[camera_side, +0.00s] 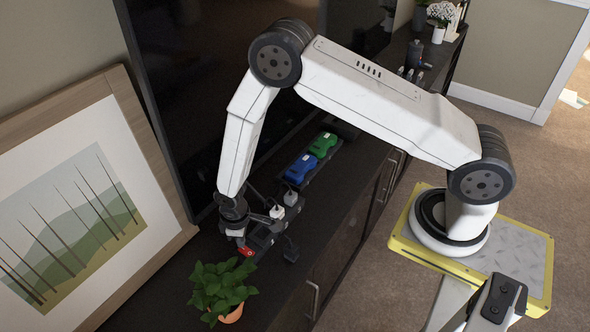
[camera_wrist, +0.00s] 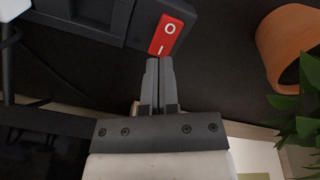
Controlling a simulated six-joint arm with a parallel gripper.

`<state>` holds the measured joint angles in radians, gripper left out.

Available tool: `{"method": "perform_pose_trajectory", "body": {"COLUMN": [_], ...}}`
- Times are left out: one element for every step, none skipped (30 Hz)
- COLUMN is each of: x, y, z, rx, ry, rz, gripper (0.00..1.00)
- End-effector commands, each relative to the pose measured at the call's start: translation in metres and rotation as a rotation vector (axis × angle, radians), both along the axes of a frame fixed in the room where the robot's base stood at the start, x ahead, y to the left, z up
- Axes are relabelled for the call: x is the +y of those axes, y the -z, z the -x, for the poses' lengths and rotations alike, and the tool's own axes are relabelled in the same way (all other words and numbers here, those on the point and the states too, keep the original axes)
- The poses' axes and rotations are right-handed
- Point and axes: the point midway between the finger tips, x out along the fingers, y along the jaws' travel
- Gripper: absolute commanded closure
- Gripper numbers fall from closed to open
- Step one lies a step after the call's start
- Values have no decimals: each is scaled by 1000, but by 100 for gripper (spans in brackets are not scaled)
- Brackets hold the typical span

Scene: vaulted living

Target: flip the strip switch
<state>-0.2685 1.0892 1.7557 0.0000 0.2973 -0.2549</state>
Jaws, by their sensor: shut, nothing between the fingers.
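The red strip switch (camera_wrist: 166,35), marked O and I, sits at the end of a dark power strip (camera_wrist: 112,18). My gripper (camera_wrist: 158,64) is shut and empty. In the wrist view its fingertips are just below the I end of the switch; I cannot tell whether they touch it. In the side view the red switch (camera_side: 246,251) shows beside my gripper (camera_side: 240,240), at the near end of the strip (camera_side: 265,236). White plugs (camera_side: 277,212) stand in the strip.
A potted plant (camera_side: 222,290) in an orange pot (camera_wrist: 290,48) stands close to the switch. Blue (camera_side: 300,167) and green (camera_side: 323,144) devices lie farther back on the dark cabinet top (camera_side: 345,180). A framed picture (camera_side: 75,215) leans at the left. A large dark screen (camera_side: 185,60) stands behind.

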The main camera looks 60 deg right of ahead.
Motion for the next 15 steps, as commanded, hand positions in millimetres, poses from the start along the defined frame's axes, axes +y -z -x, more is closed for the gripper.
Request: {"method": "perform_pose_trajectory", "body": {"x": [0, 0, 0, 0, 0, 0, 0, 0, 0, 0, 0, 0, 0, 0, 0], "y": [1, 1, 2, 2, 2, 3, 3, 3, 4, 4, 4, 5, 5, 5, 6], "z": [0, 0, 0, 0, 0, 0, 0, 0, 0, 0, 0, 0, 0, 0, 0], "rx": [0, 0, 0, 0, 0, 0, 0, 0, 0, 0, 0, 0, 0, 0, 0], "ry": [0, 0, 0, 0, 0, 0, 0, 0, 0, 0, 0, 0, 0, 0, 0], "rz": [0, 0, 0, 0, 0, 0, 0, 0, 0, 0, 0, 0, 0, 0, 0], "gripper": [100, 100, 100, 100, 100, 100, 100, 100, 100, 100, 100, 100, 100, 100, 100]}}
